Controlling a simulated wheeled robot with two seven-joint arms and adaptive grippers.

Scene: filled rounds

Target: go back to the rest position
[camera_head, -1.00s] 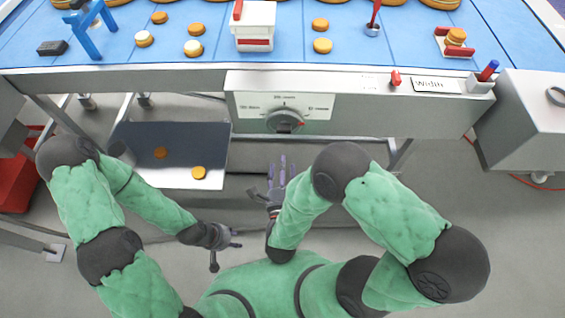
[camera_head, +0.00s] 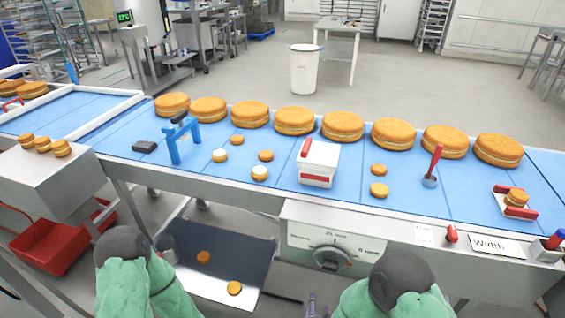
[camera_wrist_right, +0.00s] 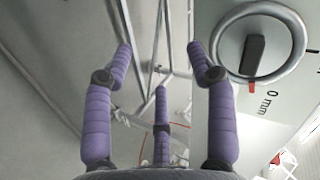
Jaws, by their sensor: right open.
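The round dial (camera_wrist_right: 262,45) on the machine front is close to the right finger in that view. The same dial (camera_head: 331,258) shows in the head view below the blue belt. My left arm enters at lower left, and its gripper is out of view.
The blue belt (camera_head: 110,146) carries a row of large filled rounds (camera_head: 294,121), several small rounds, a white box (camera_head: 318,164) and a blue stand (camera_head: 181,142). A tray (camera_head: 215,285) with two rounds sits below. A red crate (camera_head: 45,245) stands at left.

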